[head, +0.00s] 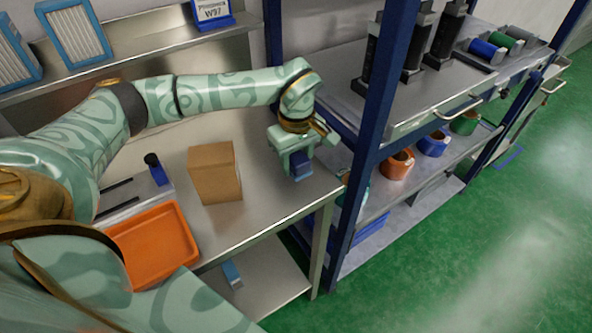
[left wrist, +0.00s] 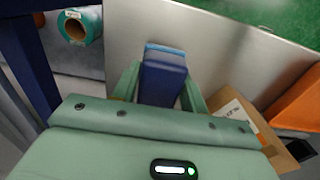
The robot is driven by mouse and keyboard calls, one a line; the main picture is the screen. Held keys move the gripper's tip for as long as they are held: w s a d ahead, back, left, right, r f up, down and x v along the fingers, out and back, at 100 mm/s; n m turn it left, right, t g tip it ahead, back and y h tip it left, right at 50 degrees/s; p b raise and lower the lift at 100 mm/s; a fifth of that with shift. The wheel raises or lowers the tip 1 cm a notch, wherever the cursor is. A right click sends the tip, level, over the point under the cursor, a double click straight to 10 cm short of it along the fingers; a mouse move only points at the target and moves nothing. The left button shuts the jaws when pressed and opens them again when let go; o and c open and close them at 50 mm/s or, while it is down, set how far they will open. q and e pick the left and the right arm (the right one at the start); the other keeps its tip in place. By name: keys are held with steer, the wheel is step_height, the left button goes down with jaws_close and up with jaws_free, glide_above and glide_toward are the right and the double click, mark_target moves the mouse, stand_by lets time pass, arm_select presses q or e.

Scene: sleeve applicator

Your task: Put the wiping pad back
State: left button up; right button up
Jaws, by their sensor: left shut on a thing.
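The wiping pad (left wrist: 163,78), a dark blue block with a lighter blue layer at its far end, sits between the fingers of my left gripper (left wrist: 160,90) in the left wrist view. In the head view, the left gripper (head: 301,160) is near the right end of the steel bench, shut on the pad (head: 301,166), which points down over the bench top near its front edge. Whether the pad touches the bench cannot be told. My right gripper is not in view.
A cardboard box (head: 214,173) stands left of the gripper. An orange tray (head: 152,246) and a grey fixture with a dark knob (head: 154,168) are further left. A blue rack post (head: 372,130) is close on the right. A blue item (head: 232,274) lies on the lower shelf.

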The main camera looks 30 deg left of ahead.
mark_target(295, 154)
arm_select(q)
steer(key=f, duration=0.2)
steer(key=f+b, duration=0.1)
steer(key=f, duration=0.1)
steer(key=shift+w+a, duration=0.2)
steer(key=shift+a, duration=0.1)
steer(key=o, duration=0.9)
step_height(295, 154, up, 12)
steer(key=p, duration=0.2)
steer(key=shift+r+p, duration=0.15)
steer(key=shift+p, duration=0.25)
